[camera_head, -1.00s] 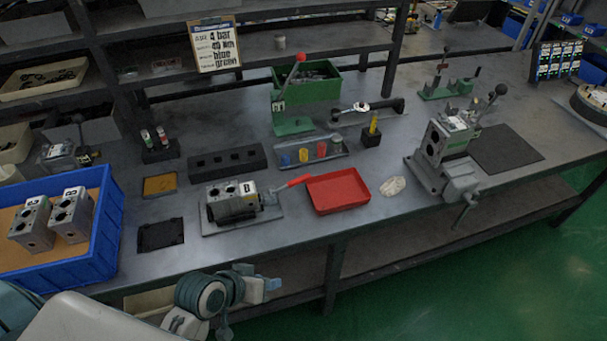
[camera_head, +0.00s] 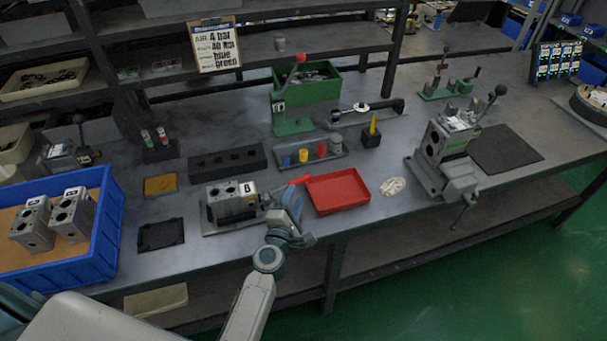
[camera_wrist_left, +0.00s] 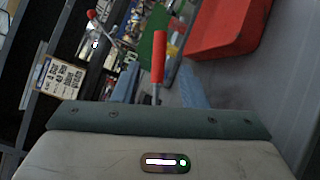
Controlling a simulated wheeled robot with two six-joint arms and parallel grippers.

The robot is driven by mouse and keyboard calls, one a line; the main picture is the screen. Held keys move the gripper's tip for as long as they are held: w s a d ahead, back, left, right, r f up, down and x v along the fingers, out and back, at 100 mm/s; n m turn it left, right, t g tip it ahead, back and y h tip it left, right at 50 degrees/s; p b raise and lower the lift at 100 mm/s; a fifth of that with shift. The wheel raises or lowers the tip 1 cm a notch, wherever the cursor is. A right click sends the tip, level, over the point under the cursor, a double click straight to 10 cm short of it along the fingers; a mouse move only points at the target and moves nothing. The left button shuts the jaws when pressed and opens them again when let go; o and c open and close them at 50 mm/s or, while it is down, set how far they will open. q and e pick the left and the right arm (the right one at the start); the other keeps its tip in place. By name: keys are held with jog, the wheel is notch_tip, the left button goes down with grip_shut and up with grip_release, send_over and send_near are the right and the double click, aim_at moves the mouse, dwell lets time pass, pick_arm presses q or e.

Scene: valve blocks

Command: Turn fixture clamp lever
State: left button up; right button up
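The fixture (camera_head: 208,231) is a grey plate at the table's front, with a grey valve block (camera_head: 225,203) marked 8 seated in it. Its clamp lever has a red handle (camera_head: 300,181) at the block's right, pointing toward the red tray. My left gripper (camera_head: 291,202) is at the lever and partly hides it. In the left wrist view the red handle (camera_wrist_left: 158,57) stands upright between the two blue-grey fingers (camera_wrist_left: 158,90), with gaps on both sides. The fingers are open. My right gripper is not in view.
A red tray (camera_head: 338,208) lies just right of the lever, close to my left gripper. A blue crate (camera_head: 80,262) with valve blocks stands at the left. A black block with slots (camera_head: 228,172) lies behind the fixture. A green lever press (camera_head: 292,124) stands farther back.

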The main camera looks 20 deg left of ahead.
pick_arm(q)
jog(key=w, duration=0.9)
jog(key=shift+w+a, duration=0.15)
jog(key=shift+w, duration=0.15)
grip_shut()
